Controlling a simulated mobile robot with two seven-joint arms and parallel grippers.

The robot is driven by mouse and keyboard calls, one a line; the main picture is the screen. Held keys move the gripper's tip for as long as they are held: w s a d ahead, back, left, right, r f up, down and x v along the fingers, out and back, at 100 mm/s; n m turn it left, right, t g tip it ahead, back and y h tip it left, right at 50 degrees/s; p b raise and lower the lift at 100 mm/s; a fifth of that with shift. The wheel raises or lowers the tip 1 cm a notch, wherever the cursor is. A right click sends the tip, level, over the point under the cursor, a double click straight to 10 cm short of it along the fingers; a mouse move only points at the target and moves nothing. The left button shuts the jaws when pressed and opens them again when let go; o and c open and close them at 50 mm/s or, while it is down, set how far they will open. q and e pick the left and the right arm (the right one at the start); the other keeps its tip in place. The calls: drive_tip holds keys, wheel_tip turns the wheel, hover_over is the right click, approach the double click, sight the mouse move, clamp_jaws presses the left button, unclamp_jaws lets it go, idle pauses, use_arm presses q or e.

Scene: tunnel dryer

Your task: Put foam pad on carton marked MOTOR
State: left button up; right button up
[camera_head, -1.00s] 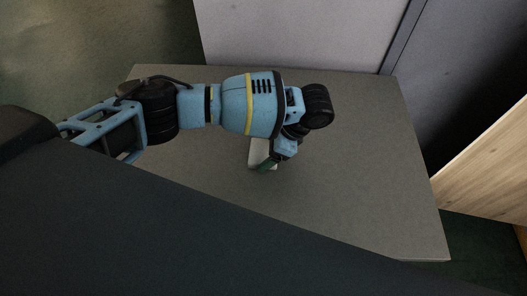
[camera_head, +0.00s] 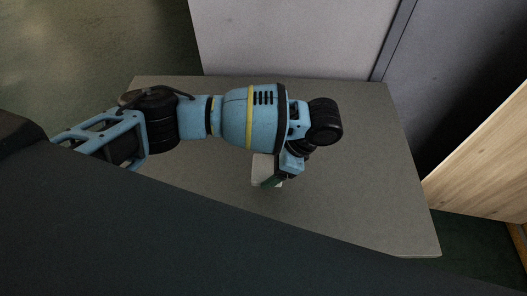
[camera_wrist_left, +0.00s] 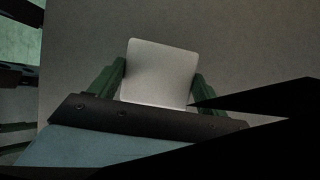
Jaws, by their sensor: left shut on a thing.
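A pale foam pad (camera_wrist_left: 160,72) shows in the left wrist view between the two green fingers of my left gripper (camera_wrist_left: 160,85). The gripper is shut on it, with one finger along each side. In the head view the pad (camera_head: 262,170) is a small pale patch below my left wrist, and the left gripper (camera_head: 272,181) is partly hidden by the arm. I cannot tell how high the pad is above the table. The carton marked MOTOR is not in view. My right gripper is not in view.
A grey-brown table (camera_head: 350,190) lies under the arm, its surface otherwise bare. A pale panel (camera_head: 290,40) stands behind it and a wooden board (camera_head: 485,160) stands to the right. A dark surface covers the lower left of the head view.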

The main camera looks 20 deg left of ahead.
use_arm(q)
drive_tip(key=s+d, duration=0.1)
drive_tip(key=s, duration=0.1)
drive_tip(key=s+d+p, duration=0.1)
drive_tip(key=s+d, duration=0.1)
drive_tip(key=s, duration=0.1)
drive_tip(key=s+d+r, duration=0.1)
drive_tip(key=s, duration=0.1)
drive_tip(key=shift+s+d, duration=0.2)
drive_tip(key=shift+d, duration=0.2)
drive_tip(key=shift+s+d+p, duration=0.3)
drive_tip(key=shift+s+p, duration=0.05)
drive_tip(key=shift+s, duration=0.3)
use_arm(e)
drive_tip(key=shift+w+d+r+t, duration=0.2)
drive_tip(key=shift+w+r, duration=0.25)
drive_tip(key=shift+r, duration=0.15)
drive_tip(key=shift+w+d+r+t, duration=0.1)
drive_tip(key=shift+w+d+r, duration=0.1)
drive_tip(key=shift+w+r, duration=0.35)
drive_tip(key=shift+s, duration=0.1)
